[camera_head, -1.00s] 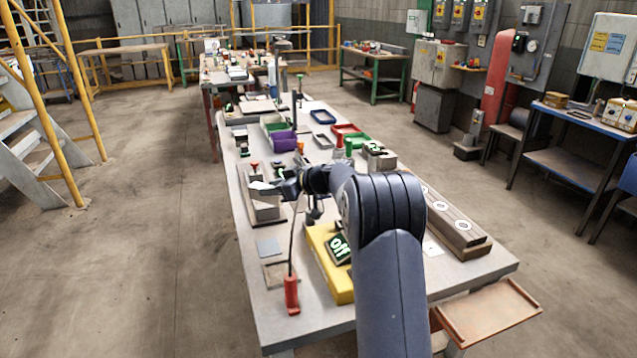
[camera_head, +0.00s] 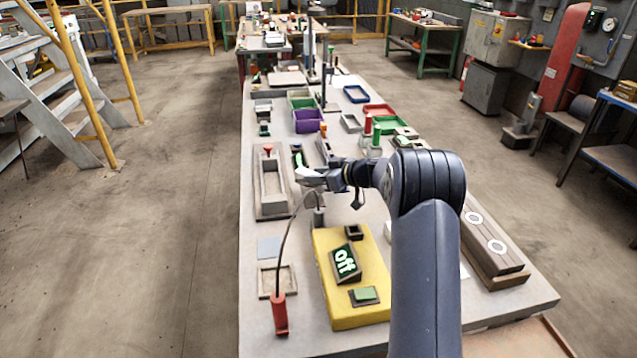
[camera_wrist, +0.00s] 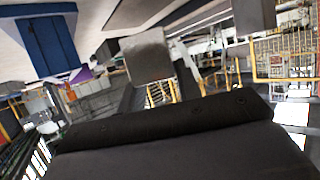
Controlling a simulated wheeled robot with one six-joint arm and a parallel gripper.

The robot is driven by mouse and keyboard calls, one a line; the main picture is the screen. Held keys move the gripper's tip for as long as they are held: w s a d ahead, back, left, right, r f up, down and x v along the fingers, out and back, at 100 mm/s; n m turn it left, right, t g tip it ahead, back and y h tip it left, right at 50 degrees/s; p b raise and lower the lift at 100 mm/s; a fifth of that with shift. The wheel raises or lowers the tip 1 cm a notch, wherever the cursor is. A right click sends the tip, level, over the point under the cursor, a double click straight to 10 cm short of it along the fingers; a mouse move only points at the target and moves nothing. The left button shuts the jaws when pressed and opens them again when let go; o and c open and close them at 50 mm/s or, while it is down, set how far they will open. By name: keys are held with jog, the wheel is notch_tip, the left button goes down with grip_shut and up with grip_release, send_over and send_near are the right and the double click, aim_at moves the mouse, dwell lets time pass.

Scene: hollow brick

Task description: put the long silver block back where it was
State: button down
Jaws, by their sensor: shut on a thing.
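My gripper (camera_head: 322,180) is shut on a pale silver-grey block (camera_head: 311,177), which sticks out to the left of the jaws above the table. In the wrist view the end of a grey block (camera_wrist: 147,55) shows just beyond the dark gripper body. Its full length is hidden, so I cannot tell how long it is. To the left of my gripper, a grey hollow brick (camera_head: 283,192) with a long open recess lies on the table. The recess looks empty. I cannot tell the exact height of the held block.
A yellow box (camera_head: 325,270) with an "off" sign stands nearer me. A red-handled stand with a curved cable (camera_head: 280,315) is at the front left. Purple (camera_head: 307,120) and green bins stand behind. A long block with white rings (camera_head: 485,235) lies at right.

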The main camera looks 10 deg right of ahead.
jog(key=shift+f, duration=1.4)
jog(key=shift+f, duration=0.15)
jog(key=c, duration=1)
grip_release()
jog(key=shift+d+r, duration=0.1)
jog(key=shift+r, duration=0.1)
jog(key=b+v, duration=0.1)
jog(key=v, duration=0.6)
jog(key=shift+s+d+b, duration=0.1)
jog(key=shift+s+b, duration=0.05)
jog(key=shift+b, duration=0.15)
